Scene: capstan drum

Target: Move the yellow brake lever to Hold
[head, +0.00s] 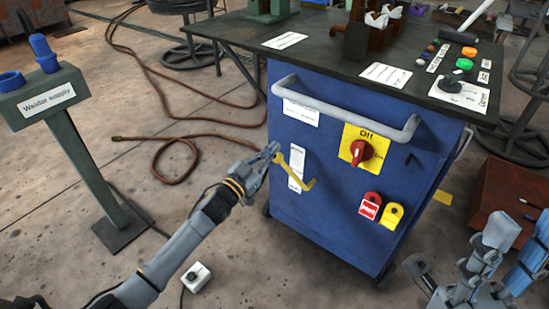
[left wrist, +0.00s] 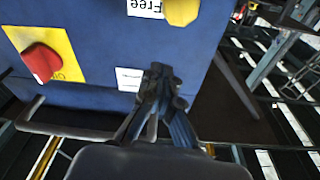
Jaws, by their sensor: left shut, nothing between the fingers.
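The yellow brake lever (head: 298,178) is on the blue front panel of the cabinet, angled down to the right across a white label strip (head: 297,160). In the left wrist view a yellow part (left wrist: 183,10), likely of the lever, shows at the top edge beside a label reading "Free" (left wrist: 145,7). The Hold marking cannot be read. My left gripper (head: 272,152) is shut and empty, close to the lever's upper left end; contact cannot be told. Its closed fingers (left wrist: 160,76) show in the left wrist view, apart from the yellow part. My right gripper (head: 482,258) is partly visible at lower right, its jaws unclear.
The blue cabinet (head: 340,220) has a grey handle bar (head: 345,105) above the lever.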

